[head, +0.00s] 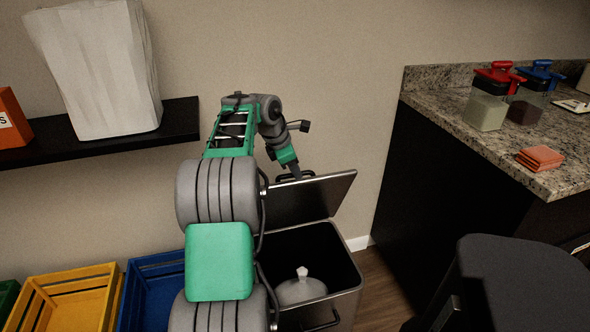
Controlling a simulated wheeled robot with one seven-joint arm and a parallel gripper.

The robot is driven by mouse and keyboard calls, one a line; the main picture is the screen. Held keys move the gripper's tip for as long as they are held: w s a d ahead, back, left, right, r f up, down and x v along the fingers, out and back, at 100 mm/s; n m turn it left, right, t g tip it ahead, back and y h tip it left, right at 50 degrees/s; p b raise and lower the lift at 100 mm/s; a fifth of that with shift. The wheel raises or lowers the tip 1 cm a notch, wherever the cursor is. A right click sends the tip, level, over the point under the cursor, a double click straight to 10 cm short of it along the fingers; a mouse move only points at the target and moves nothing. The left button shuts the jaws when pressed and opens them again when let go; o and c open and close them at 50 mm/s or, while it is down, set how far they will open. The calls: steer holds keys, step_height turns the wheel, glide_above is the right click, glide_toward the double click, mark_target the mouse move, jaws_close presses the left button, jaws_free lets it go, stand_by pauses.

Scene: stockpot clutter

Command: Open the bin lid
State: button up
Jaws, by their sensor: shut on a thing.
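The bin (348,303) is a dark box with a grey metal rim, standing on the floor below my arm. Its lid (315,198) is raised and tilted up at the back, so the bin's mouth is uncovered. A dark handle (281,178) stands on the lid's top edge. My gripper (296,174) is at that handle, shut on it; the fingertips are small and partly hidden behind the lid. My arm covers the left side of the bin and lid.
A pale, rounded thing with a knob (301,289) lies inside the bin. Blue (150,290) and yellow (70,300) crates stand left. A counter (480,140) with jars is right, and a dark chair (520,280) stands in front of it.

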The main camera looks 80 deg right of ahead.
jaws_close()
stand_by(0.9)
steer(key=shift+w+d+r+p, duration=0.15)
steer(key=shift+d+r+p, duration=0.3)
steer(key=shift+p, duration=0.75)
steer(key=w+d+p, duration=0.4)
steer(key=d+p, duration=0.3)
steer(key=p, duration=1)
steer(key=shift+w+d, duration=0.3)
steer(key=shift+w, duration=0.05)
steer(key=o, duration=0.6)
jaws_free()
steer(key=shift+f, duration=0.1)
